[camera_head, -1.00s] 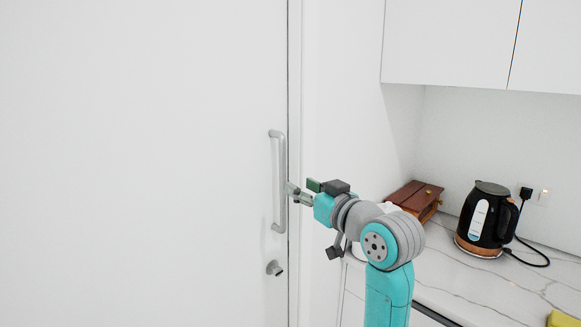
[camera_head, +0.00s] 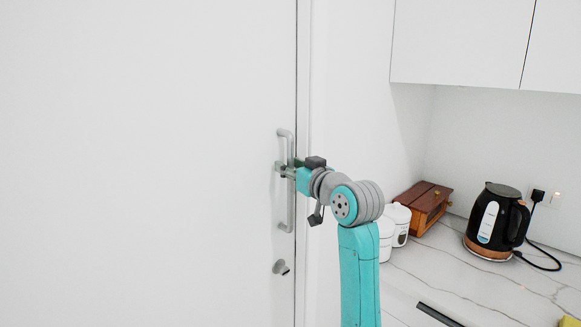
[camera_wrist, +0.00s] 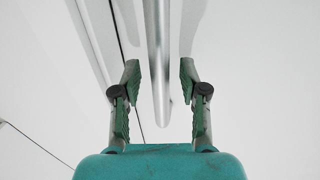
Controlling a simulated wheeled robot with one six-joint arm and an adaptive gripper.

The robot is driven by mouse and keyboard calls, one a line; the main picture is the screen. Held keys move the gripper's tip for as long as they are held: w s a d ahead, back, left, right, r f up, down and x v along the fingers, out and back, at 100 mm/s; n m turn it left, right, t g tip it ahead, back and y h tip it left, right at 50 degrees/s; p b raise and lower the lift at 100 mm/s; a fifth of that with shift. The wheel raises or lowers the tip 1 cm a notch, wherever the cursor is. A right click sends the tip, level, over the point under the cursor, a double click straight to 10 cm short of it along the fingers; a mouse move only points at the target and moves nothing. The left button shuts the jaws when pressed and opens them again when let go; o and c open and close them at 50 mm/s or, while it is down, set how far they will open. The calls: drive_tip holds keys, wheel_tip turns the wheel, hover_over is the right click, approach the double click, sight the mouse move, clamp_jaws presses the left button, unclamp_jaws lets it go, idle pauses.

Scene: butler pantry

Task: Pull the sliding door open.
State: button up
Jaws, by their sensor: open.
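The white sliding door (camera_head: 150,160) fills the left of the head view, its right edge close beside the frame. A long vertical metal bar handle (camera_head: 289,210) is mounted near that edge. My gripper (camera_head: 281,169) is at the upper half of the handle. In the wrist view, my gripper (camera_wrist: 160,75) is open, and the handle bar (camera_wrist: 160,60) runs between its two green-padded fingers with a gap on each side. I cannot tell how deep the bar sits between the fingers.
A small round metal lock knob (camera_head: 281,267) sits below the handle. At right, a marble counter (camera_head: 470,285) holds white canisters (camera_head: 397,222), a brown wooden box (camera_head: 424,204) and a black kettle (camera_head: 495,222). White cabinets (camera_head: 460,40) hang above.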

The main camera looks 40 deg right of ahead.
drive_tip(key=shift+w, duration=0.2)
clamp_jaws()
